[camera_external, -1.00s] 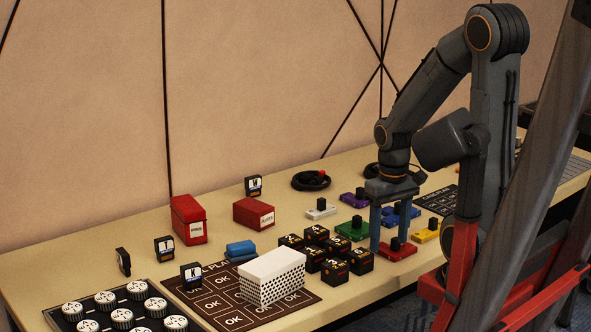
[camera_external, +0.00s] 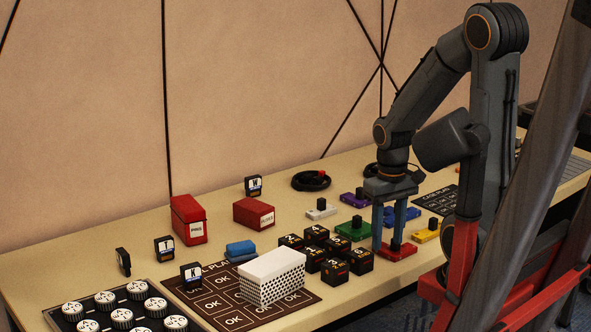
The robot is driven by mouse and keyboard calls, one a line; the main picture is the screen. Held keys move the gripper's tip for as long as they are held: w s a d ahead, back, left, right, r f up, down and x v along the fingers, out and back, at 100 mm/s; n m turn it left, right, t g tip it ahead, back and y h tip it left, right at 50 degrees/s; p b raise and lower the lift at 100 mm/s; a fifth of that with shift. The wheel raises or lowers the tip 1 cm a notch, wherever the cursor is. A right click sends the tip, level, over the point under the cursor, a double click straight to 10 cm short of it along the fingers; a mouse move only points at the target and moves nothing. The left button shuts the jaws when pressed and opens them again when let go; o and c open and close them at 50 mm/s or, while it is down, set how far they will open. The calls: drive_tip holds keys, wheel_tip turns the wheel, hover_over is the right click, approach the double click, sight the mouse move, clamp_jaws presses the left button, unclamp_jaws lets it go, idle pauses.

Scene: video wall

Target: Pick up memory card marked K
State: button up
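Several small black memory cards with blue and white labels stand upright at the left. One stands at the back (camera_external: 253,186), one near the red boxes (camera_external: 164,249), one at the printed mat's left edge (camera_external: 190,276). Another dark card (camera_external: 123,261) is turned nearly edge-on. The letters are too small to read surely, so I cannot tell which is K. My gripper (camera_external: 388,248) points down at the red block with a black knob (camera_external: 402,253), far right of the cards. Its fingers stand apart with a visible gap, and I see no card between them.
Black cubes (camera_external: 334,270) and a white perforated box (camera_external: 272,276) stand between my gripper and the front cards. Red boxes (camera_external: 188,220) stand behind. Coloured knobbed blocks (camera_external: 353,231) surround my gripper. A knob panel (camera_external: 122,318) lies front left. Black cable (camera_external: 311,181) lies behind.

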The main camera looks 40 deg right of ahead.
drive_tip(key=w+a+r+m+p, duration=0.5)
drive_tip(key=w+a, duration=0.3)
drive_tip(key=w, duration=0.2)
drive_tip(key=m+y+p, duration=0.2)
drive_tip(key=m+p, duration=0.9)
drive_tip(key=m, duration=0.1)
hover_over(191, 265)
drive_tip(key=d, duration=0.2)
drive_tip(key=shift+s+f, duration=0.15)
drive_tip(key=shift+s, duration=0.2)
drive_tip(key=shift+a+f, duration=0.2)
drive_tip(key=shift+f, duration=0.05)
drive_tip(key=shift+a+f, duration=0.2)
drive_tip(key=shift+f, duration=1)
drive_tip(key=shift+w+a+f+p, duration=0.1)
drive_tip(key=shift+a+f+p, duration=0.2)
drive_tip(key=shift+f, duration=0.5)
drive_tip(key=shift+w+a+f+p, duration=0.15)
drive_tip(key=shift+f+p, duration=0.15)
drive_tip(key=shift+f, duration=0.5)
drive_tip(key=shift+a+f+p, duration=0.25)
drive_tip(key=shift+f+p, duration=0.05)
drive_tip(key=shift+f, duration=0.5)
clamp_jaws()
